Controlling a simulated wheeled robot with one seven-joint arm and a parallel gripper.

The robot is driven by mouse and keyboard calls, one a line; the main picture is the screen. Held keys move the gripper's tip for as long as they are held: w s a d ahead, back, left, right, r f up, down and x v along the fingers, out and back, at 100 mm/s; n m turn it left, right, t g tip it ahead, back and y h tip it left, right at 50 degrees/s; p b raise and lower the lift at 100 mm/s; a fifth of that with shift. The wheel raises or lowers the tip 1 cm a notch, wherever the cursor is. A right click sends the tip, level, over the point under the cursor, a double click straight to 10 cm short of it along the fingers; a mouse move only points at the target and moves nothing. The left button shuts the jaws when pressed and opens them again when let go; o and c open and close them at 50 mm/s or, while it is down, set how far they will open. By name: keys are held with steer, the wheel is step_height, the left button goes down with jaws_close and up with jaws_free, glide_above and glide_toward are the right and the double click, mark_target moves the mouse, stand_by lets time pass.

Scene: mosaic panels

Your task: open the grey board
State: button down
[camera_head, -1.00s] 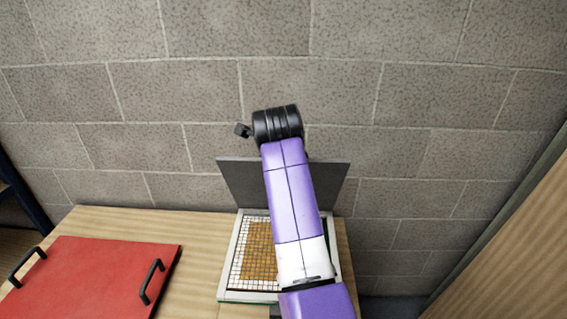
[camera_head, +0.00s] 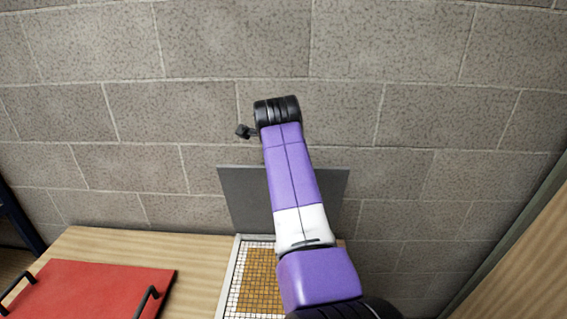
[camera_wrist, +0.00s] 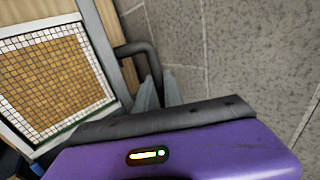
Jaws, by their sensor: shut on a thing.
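The grey board (camera_head: 243,196) stands roughly upright at the back edge of the mosaic panel (camera_head: 232,270) in the head view. My purple and white arm crosses in front of the board and hides its middle and the panel's right side. In the wrist view, the mosaic panel (camera_wrist: 50,80) shows uncovered at the left, with brown and white tiles. A dark bent handle (camera_wrist: 140,48) runs down between the grey fingers of my gripper (camera_wrist: 158,93), which is shut on it. The handle's join to the board is hard to make out. The head view hides my fingers.
A red board (camera_head: 90,290) with two black handles lies on the wooden table (camera_head: 140,248) to the left. A block wall (camera_head: 400,120) rises close behind the grey board. A wooden surface (camera_head: 510,270) stands at the right.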

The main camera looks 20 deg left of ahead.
steer(key=shift+w+d+f+t, duration=0.15)
steer(key=shift+w+t, duration=0.35)
steer(key=shift+w, duration=0.6)
steer(key=c, duration=1.5)
jaws_free()
steer(key=shift+o, duration=0.2)
steer(key=b+v, duration=0.1)
steer(key=v, duration=0.3)
steer(key=b+v, duration=0.1)
steer(key=v, duration=0.3)
steer(key=shift+r, duration=0.55)
steer(key=shift+s+r+g, duration=0.15)
steer(key=shift+s+g, duration=0.25)
steer(key=shift+s, duration=0.25)
